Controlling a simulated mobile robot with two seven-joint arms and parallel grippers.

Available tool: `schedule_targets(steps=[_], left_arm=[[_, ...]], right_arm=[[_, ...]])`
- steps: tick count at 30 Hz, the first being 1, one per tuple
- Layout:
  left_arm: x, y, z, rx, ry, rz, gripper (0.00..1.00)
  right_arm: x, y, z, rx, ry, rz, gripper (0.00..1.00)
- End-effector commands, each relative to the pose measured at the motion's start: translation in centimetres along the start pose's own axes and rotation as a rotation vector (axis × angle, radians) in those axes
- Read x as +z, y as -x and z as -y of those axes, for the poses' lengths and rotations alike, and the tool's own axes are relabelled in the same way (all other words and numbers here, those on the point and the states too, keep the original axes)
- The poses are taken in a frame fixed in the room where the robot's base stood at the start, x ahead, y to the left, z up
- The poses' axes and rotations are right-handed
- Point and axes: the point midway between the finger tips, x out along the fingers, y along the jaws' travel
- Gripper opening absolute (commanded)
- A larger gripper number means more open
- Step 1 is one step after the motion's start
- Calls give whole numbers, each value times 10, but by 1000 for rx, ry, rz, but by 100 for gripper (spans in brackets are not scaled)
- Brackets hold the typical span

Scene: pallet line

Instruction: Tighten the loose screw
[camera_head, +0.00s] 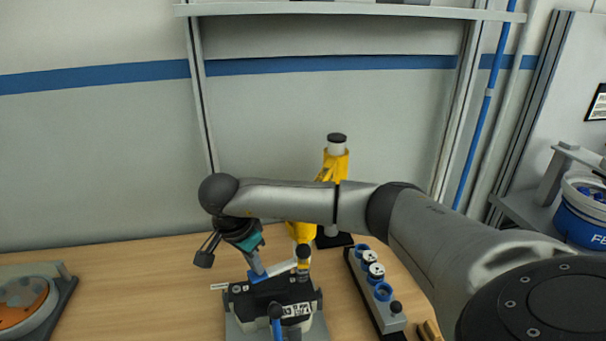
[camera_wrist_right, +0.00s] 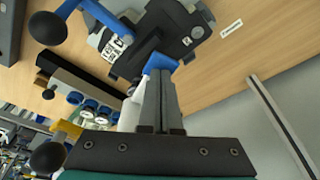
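A black clamp device (camera_head: 270,294) on a grey base stands on the wooden table; it also shows in the wrist view (camera_wrist_right: 165,35). Several small bolt heads (camera_wrist_right: 197,32) sit on its black block; I cannot tell which screw is loose. My right gripper (camera_head: 257,268) reaches down over the device's left side. In the wrist view its fingers (camera_wrist_right: 160,75) are together on a blue piece (camera_wrist_right: 159,61) at their tips, just at the device's edge. A white bar (camera_head: 280,267) shows beside it. My left gripper is in neither view.
A black rack with blue-and-white rings (camera_head: 372,272) stands right of the device. A yellow stand with a black cap (camera_head: 336,160) is behind. A round orange-topped fixture (camera_head: 28,300) is at far left. Table between fixture and device is clear.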

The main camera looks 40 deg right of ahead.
Motion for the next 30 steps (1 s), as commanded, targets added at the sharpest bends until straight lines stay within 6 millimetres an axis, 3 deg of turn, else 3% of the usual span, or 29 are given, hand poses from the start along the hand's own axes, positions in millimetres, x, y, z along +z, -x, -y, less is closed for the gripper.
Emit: schedule_targets(steps=[30], left_arm=[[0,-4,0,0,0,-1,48]], right_arm=[[3,-2,-4,13,7,4,0]])
